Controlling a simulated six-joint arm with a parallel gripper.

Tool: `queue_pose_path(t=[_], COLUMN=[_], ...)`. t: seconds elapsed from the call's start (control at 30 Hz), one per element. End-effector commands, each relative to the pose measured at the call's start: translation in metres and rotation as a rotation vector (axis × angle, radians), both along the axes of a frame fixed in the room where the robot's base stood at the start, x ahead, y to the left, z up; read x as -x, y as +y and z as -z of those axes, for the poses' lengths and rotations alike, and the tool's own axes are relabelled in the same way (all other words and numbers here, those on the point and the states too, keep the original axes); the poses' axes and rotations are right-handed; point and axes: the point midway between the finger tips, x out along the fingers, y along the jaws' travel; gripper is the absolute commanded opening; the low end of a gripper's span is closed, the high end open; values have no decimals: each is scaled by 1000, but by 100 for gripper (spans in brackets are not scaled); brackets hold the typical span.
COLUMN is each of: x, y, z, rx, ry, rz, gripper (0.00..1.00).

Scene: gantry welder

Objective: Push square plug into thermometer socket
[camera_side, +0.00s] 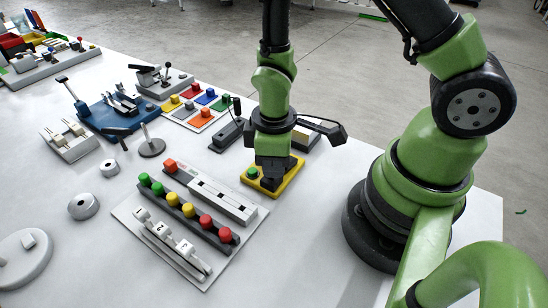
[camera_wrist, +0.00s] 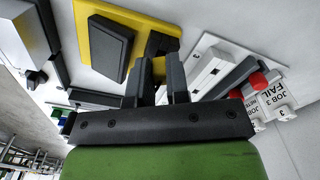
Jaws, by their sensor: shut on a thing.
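My gripper (camera_side: 270,182) points down over a yellow plate (camera_side: 292,178) at the right of the table. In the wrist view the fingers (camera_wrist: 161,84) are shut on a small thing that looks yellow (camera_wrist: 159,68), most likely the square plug. Its lower end is hidden. The yellow plate (camera_wrist: 130,12) lies just beyond the fingertips and bears a dark grey block (camera_wrist: 110,46) and another dark part (camera_wrist: 160,42). A green button (camera_side: 252,172) shows at its left in the side view. I cannot make out which part is the thermometer socket, or whether the plug touches it.
A panel of green, yellow and red knobs (camera_side: 188,210) with numbered tags stands left of my gripper. Dark boxes (camera_side: 228,134) and a board of coloured blocks (camera_side: 200,108) lie behind. A disc with a rod (camera_side: 151,147) stands further left.

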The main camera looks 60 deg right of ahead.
Motion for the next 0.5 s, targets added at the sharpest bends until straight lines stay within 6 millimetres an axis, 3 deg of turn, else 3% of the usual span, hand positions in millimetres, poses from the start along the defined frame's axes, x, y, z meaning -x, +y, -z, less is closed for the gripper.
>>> queue_pose_path(t=[0.5], x=[0], y=[0], z=[4], rx=[1], ry=[2], rz=[0], gripper=[0])
